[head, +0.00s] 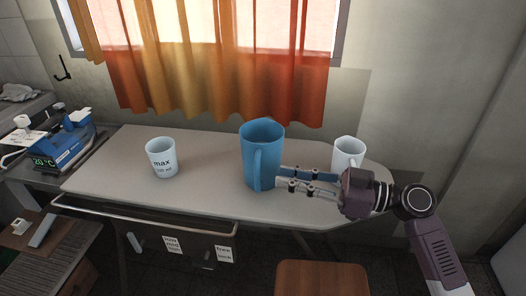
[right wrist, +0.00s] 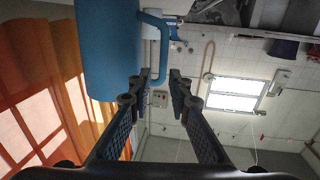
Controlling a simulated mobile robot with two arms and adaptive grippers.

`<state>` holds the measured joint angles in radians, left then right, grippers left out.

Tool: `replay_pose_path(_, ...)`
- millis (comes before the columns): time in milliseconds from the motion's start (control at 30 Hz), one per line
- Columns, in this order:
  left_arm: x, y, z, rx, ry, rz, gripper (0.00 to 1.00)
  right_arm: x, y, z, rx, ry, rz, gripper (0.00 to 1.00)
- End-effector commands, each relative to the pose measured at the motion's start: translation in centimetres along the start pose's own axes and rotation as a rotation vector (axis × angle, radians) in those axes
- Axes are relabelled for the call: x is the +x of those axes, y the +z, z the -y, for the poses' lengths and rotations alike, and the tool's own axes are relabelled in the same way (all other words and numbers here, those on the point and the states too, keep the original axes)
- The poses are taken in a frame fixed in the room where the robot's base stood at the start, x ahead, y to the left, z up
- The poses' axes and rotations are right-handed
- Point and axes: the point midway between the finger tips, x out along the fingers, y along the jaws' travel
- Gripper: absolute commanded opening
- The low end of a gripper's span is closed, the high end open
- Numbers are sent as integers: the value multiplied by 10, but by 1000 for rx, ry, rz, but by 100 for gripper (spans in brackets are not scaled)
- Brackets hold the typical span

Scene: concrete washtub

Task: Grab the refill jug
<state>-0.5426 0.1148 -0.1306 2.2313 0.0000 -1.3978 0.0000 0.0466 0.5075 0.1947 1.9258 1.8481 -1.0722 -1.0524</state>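The refill jug is the tall blue jug (head: 262,150) standing upright on the table, with its handle (head: 257,170) facing the front. My right gripper (head: 279,177) reaches in from the right, its fingers level with the jug's lower half and its tips close to the handle. In the right wrist view, the jug (right wrist: 108,45) fills the upper left and its handle (right wrist: 164,50) lines up with the gap between the fingertips (right wrist: 161,76). The fingers are apart. I cannot tell whether the handle is between them or just beyond. My left gripper is not in view.
A white cup marked "max" (head: 161,160) stands left of the jug. Another white cup (head: 348,150) stands right, behind my gripper. The pale table (head: 210,195) is clear between cup and jug. A blue device (head: 65,145) sits left; a wooden stool (head: 320,279) is in front.

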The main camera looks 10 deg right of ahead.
Motion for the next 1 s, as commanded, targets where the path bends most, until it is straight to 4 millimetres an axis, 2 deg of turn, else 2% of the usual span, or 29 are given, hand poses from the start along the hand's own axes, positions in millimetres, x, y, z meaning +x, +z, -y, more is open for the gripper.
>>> replay_pose_path(233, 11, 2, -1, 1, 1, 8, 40, 26, -3, 1, 0, -2, -5, 18)
replay_pose_path(600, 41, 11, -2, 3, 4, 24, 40, 74, -6, 3, 0, 0, -3, 18)
replay_pose_path(867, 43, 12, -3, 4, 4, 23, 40, 76, -4, 4, 0, 1, -2, 18)
replay_pose_path(1000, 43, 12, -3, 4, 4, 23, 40, 76, -4, 4, 0, 1, -2, 4)
